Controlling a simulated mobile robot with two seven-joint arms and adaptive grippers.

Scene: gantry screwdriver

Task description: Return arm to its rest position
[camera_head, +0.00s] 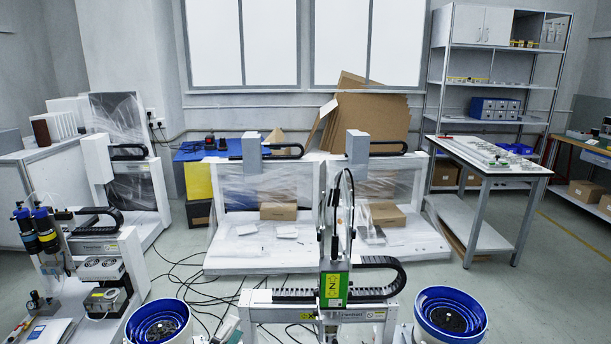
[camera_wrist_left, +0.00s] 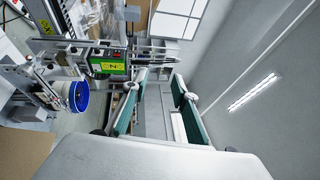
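My left gripper (camera_wrist_left: 160,75) shows in the left wrist view. Its two fingers with green inner faces stand apart, with nothing between them. In the head view I cannot clearly make out either gripper. The gantry screwdriver (camera_head: 334,285), with a green and yellow "Z" label and a looped black hose, stands at the front centre. It also shows in the left wrist view (camera_wrist_left: 108,66), left of the fingertips and apart from them. My right gripper is not in view.
Blue-lined bowls stand at the front left (camera_head: 160,324) and front right (camera_head: 450,315). A white workbench (camera_head: 330,258) with cardboard boxes is behind the gantry. A table (camera_head: 490,160) stands at right. Black cables lie on the floor (camera_head: 190,285). Open floor shows at right.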

